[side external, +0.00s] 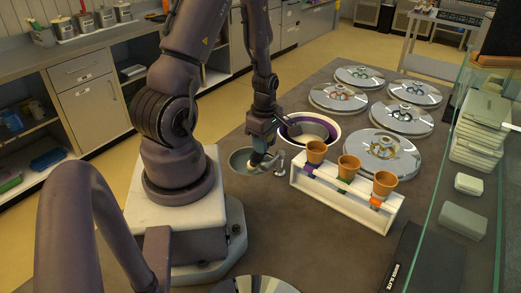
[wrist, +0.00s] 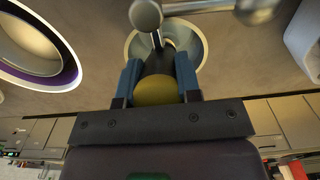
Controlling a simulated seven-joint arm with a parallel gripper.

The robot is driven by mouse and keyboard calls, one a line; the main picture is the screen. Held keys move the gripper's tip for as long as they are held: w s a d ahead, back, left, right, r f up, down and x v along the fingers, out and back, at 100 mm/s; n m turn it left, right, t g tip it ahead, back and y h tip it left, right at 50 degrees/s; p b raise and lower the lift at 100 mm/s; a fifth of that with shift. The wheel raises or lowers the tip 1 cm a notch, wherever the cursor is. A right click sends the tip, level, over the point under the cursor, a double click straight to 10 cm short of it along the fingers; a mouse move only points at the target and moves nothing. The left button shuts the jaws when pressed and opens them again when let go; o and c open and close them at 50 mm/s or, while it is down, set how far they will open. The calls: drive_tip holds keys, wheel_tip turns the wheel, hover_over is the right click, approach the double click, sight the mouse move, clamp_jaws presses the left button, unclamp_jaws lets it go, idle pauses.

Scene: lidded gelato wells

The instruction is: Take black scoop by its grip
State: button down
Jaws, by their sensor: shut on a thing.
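The black scoop (wrist: 158,66) shows in the wrist view as a dark grip with a yellow round end. It stands in a round metal bowl set into the counter (side external: 238,163), which also shows in the wrist view (wrist: 201,50). My gripper (side external: 258,155) is down at this bowl. In the wrist view its blue fingers (wrist: 158,76) lie on both sides of the grip and are shut on it. The scoop's lower end is hidden in the wrist view by the grip and a metal tap.
The metal tap (side external: 281,158) stands right of the bowl, very close to my gripper. An open purple-rimmed well (side external: 334,130) lies behind. Several wells have silver lids (side external: 382,152). A glass screen (side external: 456,165) stands at right.

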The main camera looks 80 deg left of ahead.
wheel_tip(320, 180, up, 15)
drive_tip(key=shift+r, duration=0.2)
idle(0.6)
